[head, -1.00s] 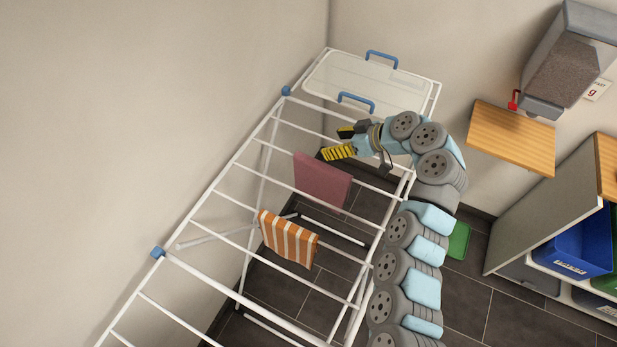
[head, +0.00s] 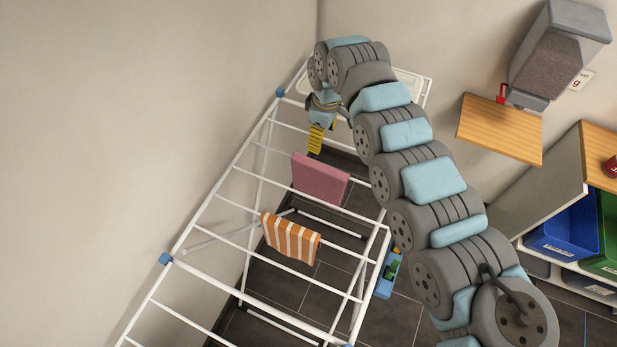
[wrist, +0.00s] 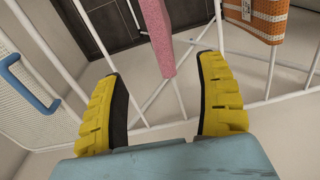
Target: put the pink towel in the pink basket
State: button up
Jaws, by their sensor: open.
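The pink towel (head: 320,179) hangs folded over a bar of the white drying rack (head: 222,200). It also shows in the wrist view (wrist: 158,38), edge-on, hanging beyond the gap between my fingers. My gripper (head: 315,140) points down just behind the towel in the head view. In the wrist view my gripper (wrist: 165,100) is open with its yellow ridged fingers wide apart and nothing between them. The towel appears apart from the fingers. I see no pink basket in either view.
An orange striped towel (head: 290,239) hangs on a nearer bar. The rack's thin bars surround my gripper. A white tray with a blue handle (wrist: 28,85) is at left in the wrist view. Blue (head: 562,238) and green (head: 606,235) bins sit on a shelf at right.

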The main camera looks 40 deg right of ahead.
aim_at(320, 165)
jog(key=f, duration=1.1)
jog(key=shift+s+d+f, duration=0.15)
jog(key=shift+s+f, duration=0.1)
jog(key=shift+f, duration=0.05)
jog(key=shift+h, duration=0.3)
jog(key=shift+w+f, duration=0.2)
jog(key=shift+f, duration=1.05)
jog(key=shift+w+f, duration=0.2)
jog(key=shift+f, duration=1.05)
jog(key=shift+s+f, duration=0.1)
jog(key=shift+f, duration=0.3)
grip_shut()
